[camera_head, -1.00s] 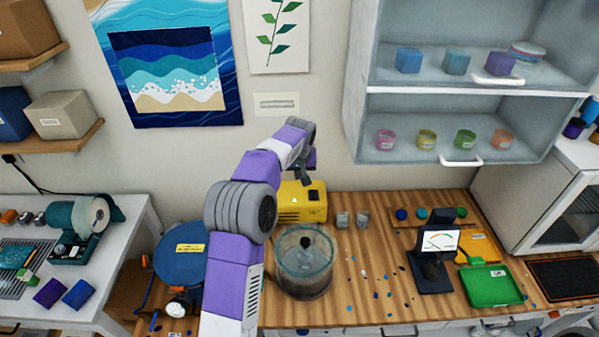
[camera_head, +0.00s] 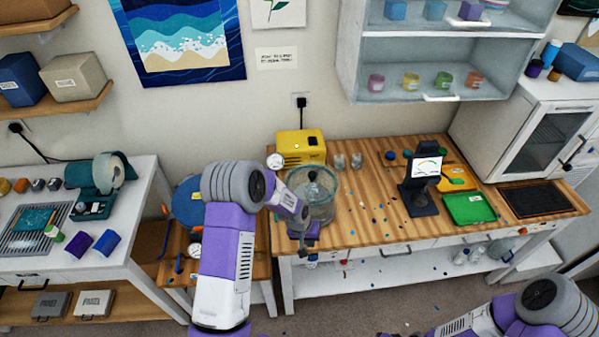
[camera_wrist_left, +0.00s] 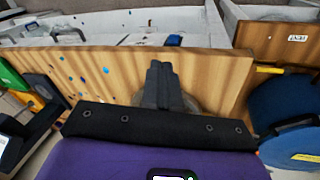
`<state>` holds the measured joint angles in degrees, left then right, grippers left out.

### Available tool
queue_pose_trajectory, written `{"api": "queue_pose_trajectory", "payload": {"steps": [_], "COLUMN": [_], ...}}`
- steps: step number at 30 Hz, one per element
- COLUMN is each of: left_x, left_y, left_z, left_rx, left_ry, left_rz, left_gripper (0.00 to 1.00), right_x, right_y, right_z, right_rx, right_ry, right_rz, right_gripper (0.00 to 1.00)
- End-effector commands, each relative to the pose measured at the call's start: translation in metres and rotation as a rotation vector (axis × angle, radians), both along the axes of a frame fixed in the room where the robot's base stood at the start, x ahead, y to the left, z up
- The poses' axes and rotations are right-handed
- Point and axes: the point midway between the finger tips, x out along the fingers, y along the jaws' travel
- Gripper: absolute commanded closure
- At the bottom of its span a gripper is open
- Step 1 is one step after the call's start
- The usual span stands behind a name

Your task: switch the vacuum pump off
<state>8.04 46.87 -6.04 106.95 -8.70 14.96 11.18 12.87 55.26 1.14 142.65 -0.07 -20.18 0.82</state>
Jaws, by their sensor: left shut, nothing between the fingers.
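The yellow vacuum pump (camera_head: 290,148) stands at the back left of the wooden bench, against the wall, with a small dark patch on its top. A round white gauge (camera_head: 275,160) is at its left front corner. I cannot make out its switch or its state. A glass chamber (camera_head: 318,207) stands in front of it. My left gripper (camera_head: 304,243) is at the bench's front edge, in front of the chamber and apart from the pump. Its fingers are together and empty, as the left wrist view (camera_wrist_left: 162,85) also shows. My right arm enters at the lower right; its gripper is not visible.
Two small cups (camera_head: 347,161) stand right of the pump. A black stand with a dial (camera_head: 419,200) and a green tray (camera_head: 470,209) are farther right. A blue round drum (camera_head: 188,203) is left of the bench. Small chips are scattered on the bench.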

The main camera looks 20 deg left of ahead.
Motion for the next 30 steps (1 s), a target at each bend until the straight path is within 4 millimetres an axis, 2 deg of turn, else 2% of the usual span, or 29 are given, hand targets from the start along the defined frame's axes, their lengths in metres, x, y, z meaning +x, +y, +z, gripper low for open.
{"api": "queue_pose_trajectory", "payload": {"steps": [1, 5, 7, 9, 12, 15, 21, 25, 30], "left_x": [-0.034, -0.113, -0.155, -0.178, -0.196, -0.206, -0.215, -0.216, -0.217], "left_y": [-0.021, -0.065, -0.084, -0.094, -0.1, -0.103, -0.106, -0.106, -0.107], "left_z": [-0.022, -0.065, -0.093, -0.117, -0.145, -0.174, -0.226, -0.245, -0.254], "left_rx": [-0.036, -0.105, -0.133, -0.145, -0.152, -0.156, -0.16, -0.16, -0.16], "left_ry": [0.031, 0.072, 0.094, 0.098, 0.105, 0.109, 0.112, 0.113, 0.114], "left_rz": [-0.019, -0.049, -0.061, -0.068, -0.071, -0.075, -0.077, -0.077, -0.077], "left_gripper": [1.0, 1.0, 1.0, 1.0, 1.0, 1.0, 1.0, 1.0, 1.0], "right_x": [0.0, 0.0, 0.0, -0.001, -0.001, -0.001, -0.001, -0.001, -0.001], "right_y": [0.0, 0.0, 0.0, 0.0, 0.0, 0.0, 0.0, 0.0, 0.0], "right_z": [-0.001, -0.013, -0.035, -0.058, -0.087, -0.117, -0.17, -0.189, -0.198], "right_rx": [0.0, 0.0, 0.0, 0.0, 0.0, 0.0, 0.0, 0.0, 0.0], "right_ry": [0.001, 0.001, 0.001, 0.001, 0.002, 0.001, 0.001, 0.001, 0.001], "right_rz": [0.0, 0.0, 0.0, 0.0, 0.0, 0.0, 0.0, 0.0, 0.0], "right_gripper": [0.61, 0.61, 0.61, 0.61, 0.61, 0.61, 0.61, 0.61, 0.61]}}
